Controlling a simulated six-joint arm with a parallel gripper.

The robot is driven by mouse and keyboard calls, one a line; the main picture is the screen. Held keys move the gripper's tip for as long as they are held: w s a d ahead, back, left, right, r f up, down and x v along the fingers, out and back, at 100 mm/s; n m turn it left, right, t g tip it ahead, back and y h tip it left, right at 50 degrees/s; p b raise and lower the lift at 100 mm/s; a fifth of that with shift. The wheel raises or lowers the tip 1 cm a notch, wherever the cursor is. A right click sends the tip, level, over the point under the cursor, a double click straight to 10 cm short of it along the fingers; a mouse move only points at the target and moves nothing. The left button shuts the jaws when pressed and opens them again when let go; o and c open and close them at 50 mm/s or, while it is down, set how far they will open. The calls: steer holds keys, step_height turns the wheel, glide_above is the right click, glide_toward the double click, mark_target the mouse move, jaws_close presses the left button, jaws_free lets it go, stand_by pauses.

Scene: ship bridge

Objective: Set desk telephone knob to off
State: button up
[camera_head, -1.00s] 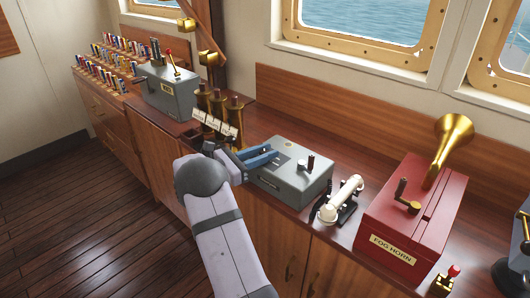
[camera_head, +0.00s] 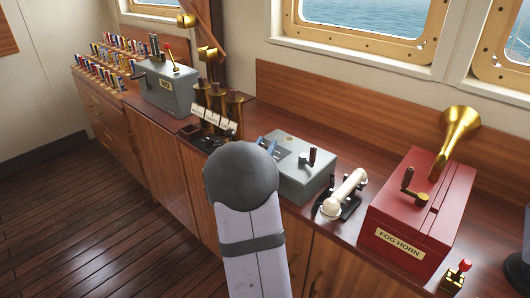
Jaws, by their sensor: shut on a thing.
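A white telephone handset (camera_head: 346,188) lies on a black base on the counter, right of a grey box (camera_head: 306,181). The grey box has a dark upright handle (camera_head: 312,156) and a small round grey part on its top. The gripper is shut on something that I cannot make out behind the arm. I cannot tell which part is the telephone's knob or how it is set.
A red fog horn box (camera_head: 418,212) with a crank and brass horn stands right of the handset. Brass cylinders with labels (camera_head: 216,112) stand left of the gripper. A grey lever box (camera_head: 168,90) is farther left. A small red-knobbed lever (camera_head: 457,274) is at front right.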

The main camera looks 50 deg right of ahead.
steer(key=shift+n+t, duration=0.3)
steer(key=shift+t, duration=0.1)
steer(key=o, duration=1.1)
steer(key=shift+c, duration=0.2)
steer(key=shift+a, duration=0.15)
steer(key=b+v, duration=0.1)
steer(key=v, duration=0.6)
steer(key=shift+r, duration=0.15)
